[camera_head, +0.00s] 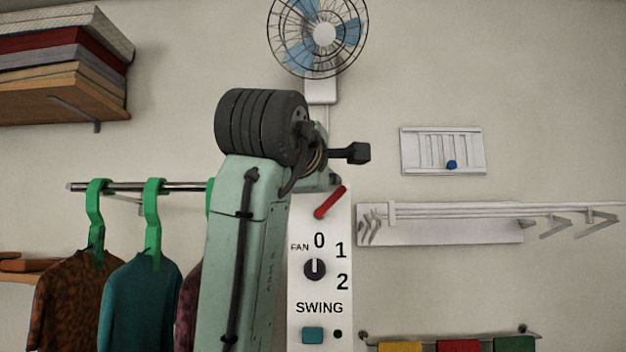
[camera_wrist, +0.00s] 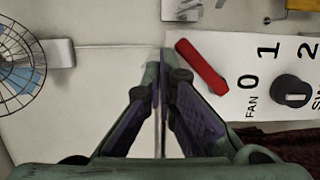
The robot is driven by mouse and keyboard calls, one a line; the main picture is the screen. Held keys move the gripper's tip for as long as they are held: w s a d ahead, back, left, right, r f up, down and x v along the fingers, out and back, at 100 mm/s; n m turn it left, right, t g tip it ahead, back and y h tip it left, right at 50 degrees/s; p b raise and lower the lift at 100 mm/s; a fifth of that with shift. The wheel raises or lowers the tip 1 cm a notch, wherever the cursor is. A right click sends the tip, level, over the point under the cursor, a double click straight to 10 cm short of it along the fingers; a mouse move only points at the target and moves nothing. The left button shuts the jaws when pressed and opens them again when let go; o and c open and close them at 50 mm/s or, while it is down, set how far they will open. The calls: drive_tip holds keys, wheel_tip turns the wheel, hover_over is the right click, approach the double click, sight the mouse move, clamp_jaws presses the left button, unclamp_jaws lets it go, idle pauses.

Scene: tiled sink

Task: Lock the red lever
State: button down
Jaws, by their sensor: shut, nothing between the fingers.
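The red lever (camera_head: 329,202) is at the top of the white fan panel, slanting from its lower left to its upper right end. In the wrist view the lever (camera_wrist: 201,66) lies just right of my fingers, with a narrow gap seen between them. My gripper (camera_wrist: 161,66) is shut and empty, its fingertips together beside the lever's free end. In the head view my gripper (camera_head: 357,153) shows as a dark shape a little above the lever, pointing right. Part of it is hidden behind my wrist.
The fan knob (camera_head: 315,269) and the teal swing button (camera_head: 313,334) sit below the lever. A wall fan (camera_head: 323,34) is above. Clothes on green hangers (camera_head: 154,222) hang at left. A white rack (camera_head: 440,222) and a white panel with a blue knob (camera_head: 442,150) are at right.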

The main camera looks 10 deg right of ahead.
drive_tip(key=shift+s+d+f+m, duration=0.15)
drive_tip(key=shift+d+f+m, duration=0.15)
drive_tip(key=shift+d+m, duration=0.25)
drive_tip(key=shift+s+d+f+m, duration=0.15)
drive_tip(key=shift+d+f+m, duration=0.15)
drive_tip(key=shift+d, duration=0.4)
